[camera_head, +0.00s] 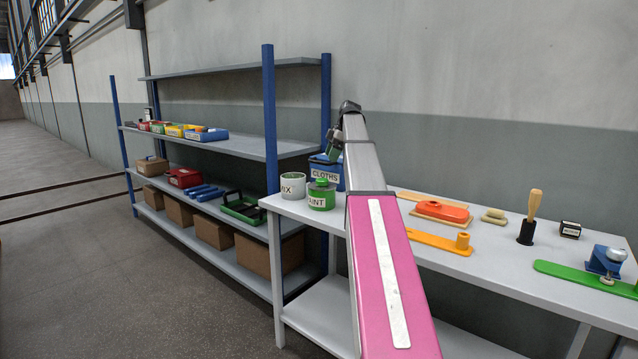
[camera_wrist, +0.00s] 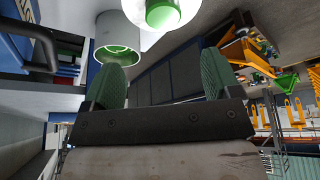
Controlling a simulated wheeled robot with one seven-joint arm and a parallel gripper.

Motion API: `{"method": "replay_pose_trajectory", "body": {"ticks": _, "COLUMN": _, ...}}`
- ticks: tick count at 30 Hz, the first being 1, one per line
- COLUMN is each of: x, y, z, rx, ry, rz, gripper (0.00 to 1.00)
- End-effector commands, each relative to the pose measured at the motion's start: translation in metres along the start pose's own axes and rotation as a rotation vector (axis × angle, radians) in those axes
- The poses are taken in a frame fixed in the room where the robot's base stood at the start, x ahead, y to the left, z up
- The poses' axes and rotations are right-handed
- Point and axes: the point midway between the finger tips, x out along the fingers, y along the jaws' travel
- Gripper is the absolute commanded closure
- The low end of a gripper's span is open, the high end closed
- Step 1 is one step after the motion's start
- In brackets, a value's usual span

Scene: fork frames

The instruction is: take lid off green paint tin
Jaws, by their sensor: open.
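The green paint tin (camera_head: 321,201), labelled PAINT, stands on the left end of the table. Its green lid (camera_head: 321,184) with a small raised knob sits on top. In the wrist view a round shape with a green knob (camera_wrist: 162,14), probably this lid, shows at the top edge, partly cut off and overexposed. My gripper (camera_wrist: 163,62) is open, with two green ribbed fingers and nothing between them. In the head view my gripper (camera_head: 335,143) is small, above and slightly right of the tin, apart from it.
The white MIX tin (camera_head: 291,187) stands open close left of the paint tin. The blue CLOTHS box (camera_head: 325,172) is close behind. Blue-posted shelving (camera_head: 270,130) stands left.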

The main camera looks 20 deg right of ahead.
Motion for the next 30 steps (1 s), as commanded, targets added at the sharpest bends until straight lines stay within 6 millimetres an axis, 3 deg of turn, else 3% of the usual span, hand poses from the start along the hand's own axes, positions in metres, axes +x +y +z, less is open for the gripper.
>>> {"method": "replay_pose_trajectory", "body": {"ticks": 9, "x": 0.042, "y": -0.002, "z": 0.001, "rx": 0.001, "ry": 0.000, "rz": -0.001, "gripper": 0.17}}
{"method": "replay_pose_trajectory", "body": {"ticks": 17, "x": 0.060, "y": -0.002, "z": 0.001, "rx": 0.001, "ry": -0.001, "rz": 0.000, "gripper": 0.17}}
{"method": "replay_pose_trajectory", "body": {"ticks": 27, "x": 0.103, "y": -0.006, "z": 0.004, "rx": 0.000, "ry": 0.000, "rz": 0.000, "gripper": 0.17}}
{"method": "replay_pose_trajectory", "body": {"ticks": 30, "x": 0.105, "y": -0.005, "z": 0.004, "rx": 0.000, "ry": 0.000, "rz": 0.001, "gripper": 0.17}}
